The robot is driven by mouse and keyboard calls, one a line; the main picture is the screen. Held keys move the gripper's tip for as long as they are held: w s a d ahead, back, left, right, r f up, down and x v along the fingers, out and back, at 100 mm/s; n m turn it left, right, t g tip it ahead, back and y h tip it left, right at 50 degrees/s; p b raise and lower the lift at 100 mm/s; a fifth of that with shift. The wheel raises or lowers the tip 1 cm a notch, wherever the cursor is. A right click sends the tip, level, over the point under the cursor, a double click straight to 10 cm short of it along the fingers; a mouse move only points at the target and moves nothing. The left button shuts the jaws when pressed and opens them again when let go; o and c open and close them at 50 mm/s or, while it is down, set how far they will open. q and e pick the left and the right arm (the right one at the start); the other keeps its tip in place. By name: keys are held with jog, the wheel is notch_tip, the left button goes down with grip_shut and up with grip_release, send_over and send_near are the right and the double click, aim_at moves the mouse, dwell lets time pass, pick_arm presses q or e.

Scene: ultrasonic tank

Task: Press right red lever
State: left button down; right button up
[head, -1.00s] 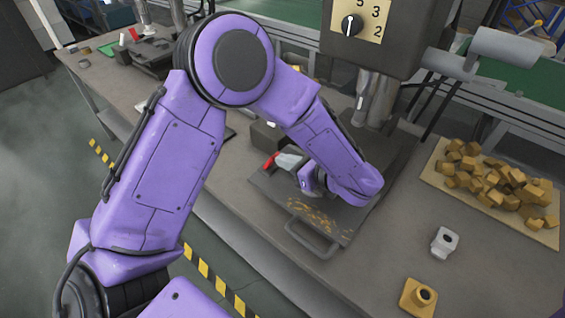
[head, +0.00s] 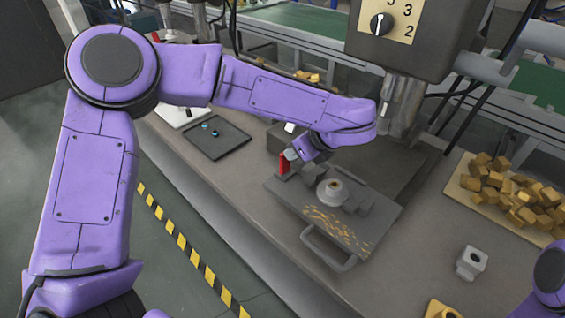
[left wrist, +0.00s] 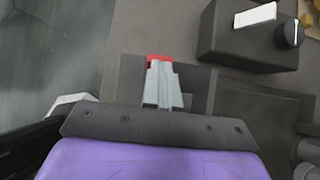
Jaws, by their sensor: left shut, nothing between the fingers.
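A red lever (head: 283,164) stands at the left edge of a dark fixture plate (head: 330,238) in the head view. My left gripper (head: 292,155) is shut and empty, its grey fingertips right beside the lever's upper part. In the left wrist view the shut fingers (left wrist: 161,85) point at the red lever (left wrist: 158,58), which shows just past their tips and is partly hidden by them. I cannot tell whether they touch. A round metal part (head: 332,192) sits in the clamp on the plate. My right gripper is out of view.
A dark box with a white switch (left wrist: 256,15) and a black knob (left wrist: 289,34) stands close by. The drill head with a dial (head: 381,24) hangs above. A board of brass blocks (head: 470,190) and a grey part (head: 471,262) lie to the right.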

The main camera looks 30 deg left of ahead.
aim_at(287, 169)
pick_arm(q)
jog(key=shift+w+a+g+h+b, duration=0.25)
jog(key=shift+a+h+b, duration=0.25)
jog(key=shift+h, duration=0.3)
jog(key=shift+w+a+g+h, duration=0.1)
jog(key=shift+a+g+h, duration=0.15)
jog(key=shift+a+h, duration=0.35)
jog(key=shift+r, duration=0.2)
jog(key=shift+w+r, duration=0.1)
jog(key=shift+r, duration=0.1)
jog(key=shift+r+p, duration=0.3)
jog(key=shift+r, duration=0.3)
